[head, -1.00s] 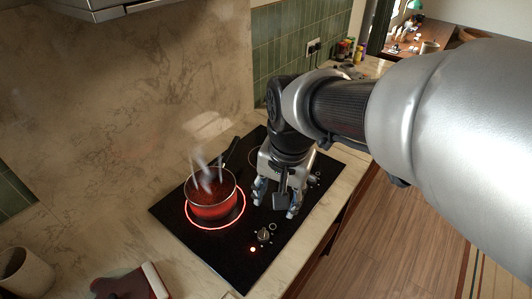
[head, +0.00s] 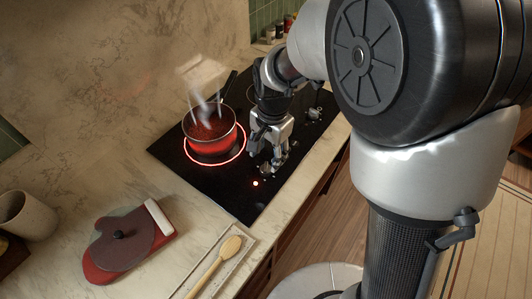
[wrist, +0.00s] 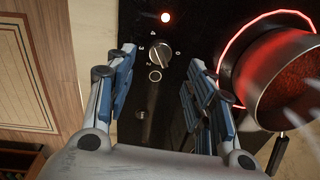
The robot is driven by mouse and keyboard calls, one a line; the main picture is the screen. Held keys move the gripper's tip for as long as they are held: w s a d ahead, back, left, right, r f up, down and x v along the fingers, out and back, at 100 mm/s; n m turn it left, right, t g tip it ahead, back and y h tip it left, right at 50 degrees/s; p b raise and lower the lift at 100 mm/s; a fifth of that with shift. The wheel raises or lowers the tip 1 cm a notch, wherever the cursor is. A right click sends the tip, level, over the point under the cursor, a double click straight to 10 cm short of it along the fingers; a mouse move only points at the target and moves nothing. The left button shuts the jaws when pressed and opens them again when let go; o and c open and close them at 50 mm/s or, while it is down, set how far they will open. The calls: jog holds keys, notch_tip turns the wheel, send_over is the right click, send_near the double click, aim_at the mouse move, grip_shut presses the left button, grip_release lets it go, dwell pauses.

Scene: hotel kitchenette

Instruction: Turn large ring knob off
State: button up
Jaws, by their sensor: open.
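The knob (wrist: 160,54) is dark with a lighter grip bar, with dial numbers around it on the black cooktop (head: 190,168). A red light (wrist: 165,17) glows beside it. My gripper (head: 268,160) is open over the knob, pointing down. In the wrist view its fingers (wrist: 162,62) stand on either side of the knob, apart from it in the picture. In the head view the fingers partly hide the knob.
The pot's dark handle (head: 230,86) points toward the back. Another knob (head: 315,113) sits farther along the cooktop's edge.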

aim_at(266, 167)
jog(key=f+b, duration=0.1)
jog(key=f, duration=0.5)
jog(key=shift+w+a+f+b, duration=0.2)
jog(key=shift+f+b, duration=0.1)
jog(key=shift+b, duration=0.1)
jog(key=c, duration=1.1)
